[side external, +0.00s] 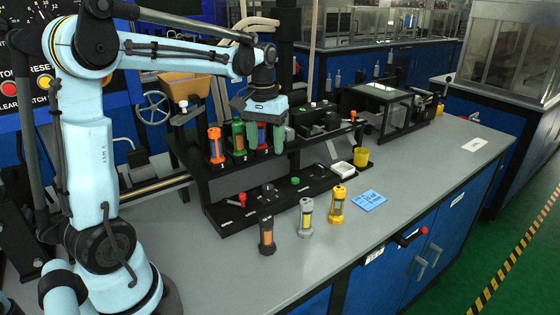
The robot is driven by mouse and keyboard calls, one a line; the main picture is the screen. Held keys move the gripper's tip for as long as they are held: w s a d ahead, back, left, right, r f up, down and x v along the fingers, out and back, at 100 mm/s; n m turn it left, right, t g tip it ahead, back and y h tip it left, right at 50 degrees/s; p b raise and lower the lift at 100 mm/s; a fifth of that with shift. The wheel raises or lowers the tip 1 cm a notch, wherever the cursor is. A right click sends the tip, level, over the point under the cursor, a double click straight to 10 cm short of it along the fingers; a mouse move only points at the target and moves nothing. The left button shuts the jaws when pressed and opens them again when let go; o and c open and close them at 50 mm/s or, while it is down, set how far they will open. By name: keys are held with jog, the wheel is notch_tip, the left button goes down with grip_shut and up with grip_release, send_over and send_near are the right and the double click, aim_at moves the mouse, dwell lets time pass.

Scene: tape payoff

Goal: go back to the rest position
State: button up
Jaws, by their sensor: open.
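My gripper (265,146) hangs pointing down over the black rack (222,170) at the middle of the bench. Its two greenish fingers are apart. A tube with red (262,137) shows between them, standing in the rack; whether the fingers touch it I cannot tell. An orange tube (216,146) and a green tube (238,138) stand in the rack to the left of my gripper. No marker of a rest position shows.
Three tubes stand upright on the grey bench in front: black-orange (267,235), grey (306,218) and yellow (337,205). The front right bench is clear.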

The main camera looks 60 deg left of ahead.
jog(key=s+d+m+t, duration=0.2)
jog(key=d, duration=0.2)
jog(key=s+d+f+m+t, duration=0.1)
jog(key=s+d+m+t, duration=0.1)
jog(key=d, duration=0.3)
jog(key=s+d+f+m+t, duration=0.1)
jog(key=s+d+m+t, duration=0.1)
jog(key=s+d, duration=0.2)
jog(key=shift+d, duration=0.65)
jog(key=shift+s+d+f+m+t, duration=0.2)
jog(key=shift+d+m+t, duration=0.1)
jog(key=shift+d+t, duration=0.1)
